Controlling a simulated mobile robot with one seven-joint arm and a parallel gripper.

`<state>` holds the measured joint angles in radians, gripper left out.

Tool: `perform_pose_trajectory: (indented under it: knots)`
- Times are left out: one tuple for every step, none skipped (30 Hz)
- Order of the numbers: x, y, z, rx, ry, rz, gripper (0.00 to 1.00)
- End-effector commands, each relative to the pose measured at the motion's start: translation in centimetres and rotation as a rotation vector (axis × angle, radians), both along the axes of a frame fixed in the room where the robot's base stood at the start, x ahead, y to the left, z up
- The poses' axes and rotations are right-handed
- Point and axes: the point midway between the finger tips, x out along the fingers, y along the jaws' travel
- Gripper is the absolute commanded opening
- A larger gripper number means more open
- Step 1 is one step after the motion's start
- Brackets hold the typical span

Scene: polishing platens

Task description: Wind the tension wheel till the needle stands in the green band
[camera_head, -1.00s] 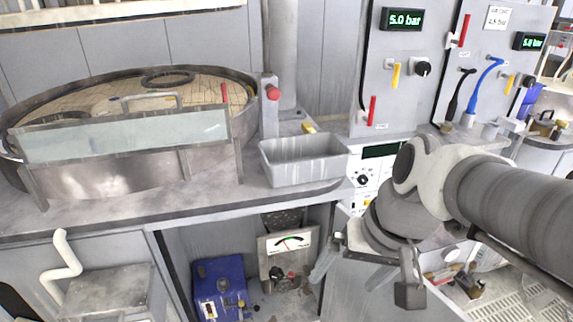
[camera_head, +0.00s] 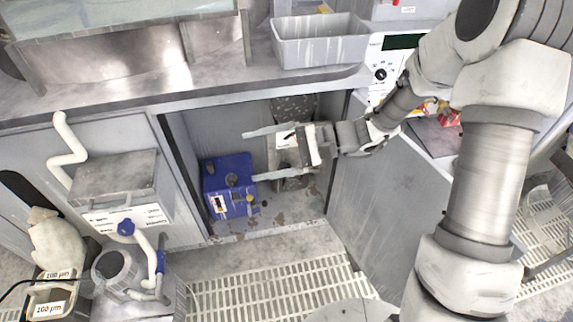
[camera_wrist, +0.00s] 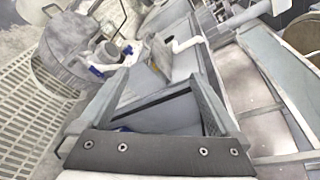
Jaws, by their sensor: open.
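The white gauge panel (camera_head: 284,141) stands in the open bay under the bench in the head view. My gripper covers most of it, so the needle and green band are hidden. The tension wheel cannot be made out; dark parts below the panel are largely behind my lower finger. My gripper (camera_head: 249,156) is open and empty at the bay, its fingers pointing left, one above the other. The wrist view shows the two spread fingers (camera_wrist: 158,75) with nothing held between them. I cannot tell whether either finger touches anything.
A blue box (camera_head: 228,188) sits in the bay close to my lower finger. The bay's side wall (camera_head: 375,200) is at right, the bench edge (camera_head: 200,94) above. A grey tray (camera_head: 320,52) stands on the bench. Floor grating (camera_head: 270,298) lies in front.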

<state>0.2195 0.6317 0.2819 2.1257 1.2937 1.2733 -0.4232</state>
Motion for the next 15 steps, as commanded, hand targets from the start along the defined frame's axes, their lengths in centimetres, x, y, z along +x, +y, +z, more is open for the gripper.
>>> perform_pose_trajectory:
  knots:
    - [1.0, 0.3, -1.8, 0.053, 0.041, -0.040, 0.98]
    - [1.6, 0.5, -2.4, 0.083, 0.059, -0.065, 0.98]
    - [2.4, 0.7, -3.2, 0.125, 0.083, -0.099, 0.98]
    - [3.0, 0.8, -3.9, 0.153, 0.102, -0.126, 0.98]
    - [3.7, 0.9, -4.6, 0.182, 0.118, -0.153, 0.98]
    - [4.5, 0.9, -5.5, 0.221, 0.143, -0.193, 0.98]
    - [5.1, 1.0, -6.3, 0.248, 0.161, -0.222, 0.98]
    - [5.7, 1.0, -7.0, 0.276, 0.177, -0.252, 0.98]
    - [6.5, 0.9, -8.1, 0.311, 0.200, -0.294, 0.98]
    - [7.1, 0.8, -8.9, 0.337, 0.217, -0.327, 0.98]
    - [7.7, 0.7, -9.8, 0.361, 0.233, -0.361, 0.98]
    - [8.5, 0.6, -11.0, 0.394, 0.255, -0.405, 0.98]
    - [9.1, 0.4, -11.9, 0.418, 0.272, -0.440, 0.98]
    - [9.6, 0.2, -12.9, 0.440, 0.287, -0.476, 0.98]
    - [10.3, -0.1, -14.3, 0.469, 0.309, -0.526, 0.98]
